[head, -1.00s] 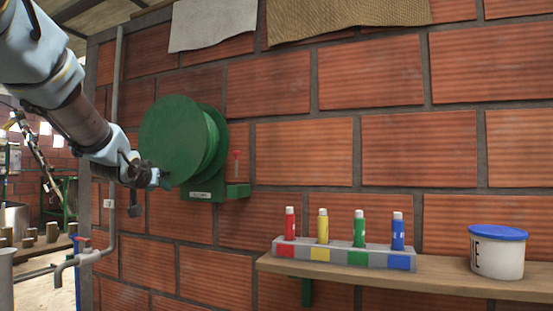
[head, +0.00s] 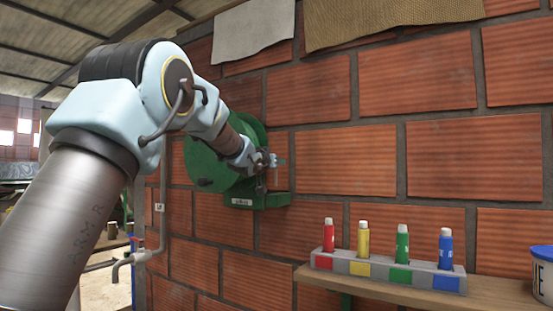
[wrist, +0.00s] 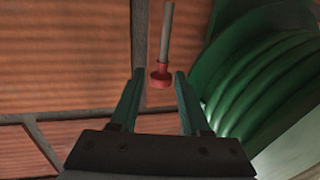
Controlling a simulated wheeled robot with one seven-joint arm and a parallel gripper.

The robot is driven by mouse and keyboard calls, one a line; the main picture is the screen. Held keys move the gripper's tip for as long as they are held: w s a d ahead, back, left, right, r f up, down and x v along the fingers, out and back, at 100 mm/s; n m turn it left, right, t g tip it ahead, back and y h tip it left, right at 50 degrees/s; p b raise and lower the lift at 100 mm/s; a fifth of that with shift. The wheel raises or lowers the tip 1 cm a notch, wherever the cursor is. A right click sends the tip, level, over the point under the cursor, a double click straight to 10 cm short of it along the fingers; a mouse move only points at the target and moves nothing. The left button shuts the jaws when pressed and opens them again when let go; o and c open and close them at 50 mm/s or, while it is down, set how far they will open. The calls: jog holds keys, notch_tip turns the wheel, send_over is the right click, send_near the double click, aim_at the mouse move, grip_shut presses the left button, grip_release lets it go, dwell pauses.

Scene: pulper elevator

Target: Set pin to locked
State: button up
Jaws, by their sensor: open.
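The pin shows in the wrist view as a red knob (wrist: 160,76) with a grey shaft (wrist: 168,32) running up the picture. It lies beyond and between the fingertips of my gripper (wrist: 158,86); contact cannot be made out. My gripper is open, with no object clasped. In the head view my gripper (head: 278,161) is in front of the right side of the green drum (head: 212,155), above its green bracket (head: 268,200).
The ribbed green drum (wrist: 265,75) is close on the right of the wrist view. A wooden shelf (head: 340,283) with a grey rack of coloured bottles (head: 385,268) is at lower right. A pipe with a tap (head: 140,256) is at lower left. The brick wall stands behind.

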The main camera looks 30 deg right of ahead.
jog(key=shift+x, duration=0.9)
grip_shut()
dwell(0.9)
